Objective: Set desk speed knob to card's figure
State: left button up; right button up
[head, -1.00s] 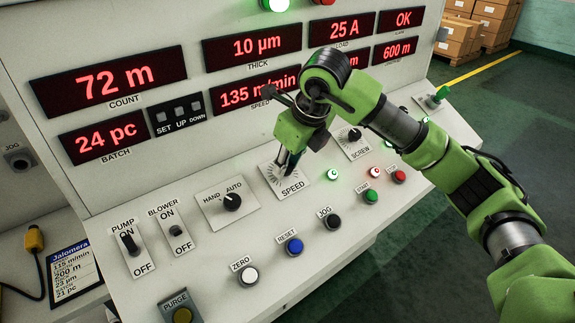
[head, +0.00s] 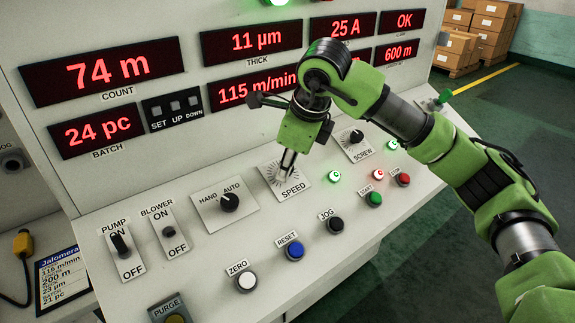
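The desk speed knob sits on the white SPEED plate (head: 292,187) and is mostly hidden by my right gripper (head: 287,168). The gripper points down with its fingers close together at the knob; I cannot tell whether they grip it or stand just above it. The speed display (head: 253,91) reads 115 m/min. The job card (head: 60,281), headed Jalomera, hangs at lower left; its top line reads 115 m/min. My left gripper is not in view.
Near the SPEED plate are the SCREW knob (head: 356,137), the HAND/AUTO selector (head: 230,202), the JOG button (head: 335,225), the START button (head: 374,199) and the STOP button (head: 402,180). PUMP (head: 121,245) and BLOWER switches stand at left.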

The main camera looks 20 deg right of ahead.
jog(key=o, duration=1.1)
jog(key=v, duration=1.2)
